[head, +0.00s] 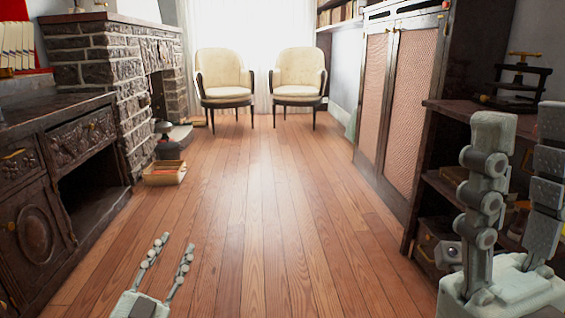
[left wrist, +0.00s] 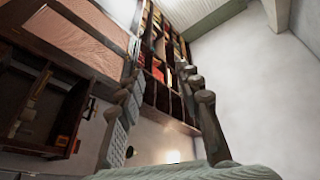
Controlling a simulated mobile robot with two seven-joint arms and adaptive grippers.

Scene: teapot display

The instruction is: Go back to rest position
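My left gripper (head: 176,243) is low at the bottom left of the head view, above the wooden floor. Its two fingers point up and away, with a clear gap and nothing between them. In the left wrist view its fingers (left wrist: 160,78) are also apart and empty. My right gripper (head: 522,118) is large and close at the right edge of the head view, pointing up. Its fingers are wide apart with nothing between them. It hides part of the dark shelf unit behind it.
The wooden floor (head: 262,210) is clear down the middle. A carved dark cabinet (head: 40,200) and stone fireplace (head: 110,75) line the left, with a small box (head: 165,173) on the floor. Two cream chairs (head: 222,70) (head: 299,70) stand at the back. A dark shelf unit (head: 440,185) stands right.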

